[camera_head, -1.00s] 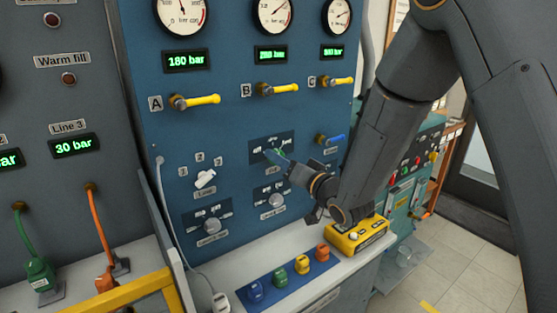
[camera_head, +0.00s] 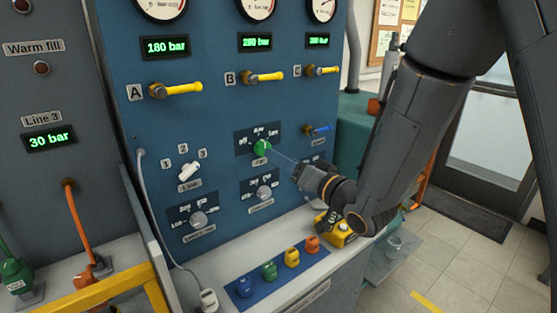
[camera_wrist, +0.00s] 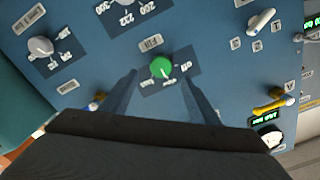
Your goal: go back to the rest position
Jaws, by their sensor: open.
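A green rotary knob (camera_head: 262,147) sits on a dark label plate on the blue panel. It also shows in the wrist view (camera_wrist: 162,68), lined up between my two fingers. My gripper (camera_head: 285,160) is just right of the knob in the head view, pointing at the panel. Its fingers are thin and hard to make out there. In the wrist view my gripper (camera_wrist: 160,78) is spread open with nothing held. The knob's whole face is uncovered, and I see no finger touching it.
Yellow valve levers (camera_head: 176,90) stick out above. White selector knobs (camera_head: 198,219) sit lower on the panel. The ledge below holds a blue mat (camera_head: 252,294) with several coloured plugs and a yellow box (camera_head: 343,228) under my arm. Open floor (camera_head: 450,265) lies to the right.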

